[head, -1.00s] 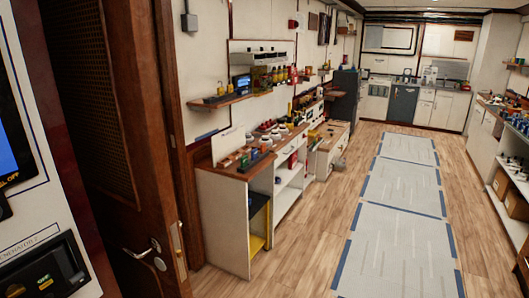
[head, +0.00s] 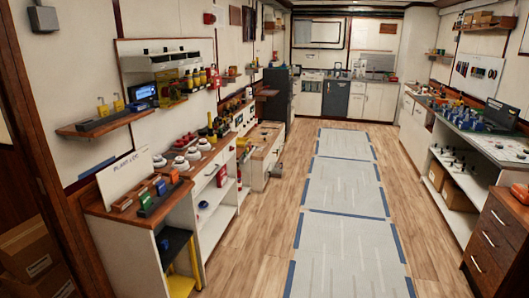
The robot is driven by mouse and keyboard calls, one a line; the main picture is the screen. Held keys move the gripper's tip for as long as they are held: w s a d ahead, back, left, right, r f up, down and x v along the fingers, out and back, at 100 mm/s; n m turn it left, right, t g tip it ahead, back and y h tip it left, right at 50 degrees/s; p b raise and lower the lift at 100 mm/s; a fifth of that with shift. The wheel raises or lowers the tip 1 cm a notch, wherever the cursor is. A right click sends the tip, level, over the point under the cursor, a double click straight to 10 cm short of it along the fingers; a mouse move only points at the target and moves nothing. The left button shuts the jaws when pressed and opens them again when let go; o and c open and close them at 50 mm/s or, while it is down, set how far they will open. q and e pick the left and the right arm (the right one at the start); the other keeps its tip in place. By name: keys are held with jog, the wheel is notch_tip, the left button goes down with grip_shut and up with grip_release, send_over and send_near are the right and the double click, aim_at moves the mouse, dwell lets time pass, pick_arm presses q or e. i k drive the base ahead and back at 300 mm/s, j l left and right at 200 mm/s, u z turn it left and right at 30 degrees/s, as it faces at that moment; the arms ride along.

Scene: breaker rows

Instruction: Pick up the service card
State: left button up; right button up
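I cannot pick out a service card for certain in the head view. A white card or board (head: 123,177) with dark lettering, which seems to read "PLANT LOG", leans upright at the back of the near left counter (head: 142,217). Whether this is the service card I cannot tell. Small red, green, blue and orange blocks (head: 149,194) sit in front of it on the counter. Neither of my grippers is in view.
A clear floor with grey mats (head: 338,213) runs down the middle. Left counters carry round white-based items (head: 181,161) under wall shelves (head: 106,123). A drawer cabinet (head: 497,237) and a workbench (head: 486,140) line the right. Cardboard boxes (head: 35,253) stand at lower left.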

aim_at(174, 176)
jog(key=i+l, duration=0.1)
jog(key=i, duration=0.75)
jog(key=i+u, duration=0.1)
jog(key=i, duration=0.7)
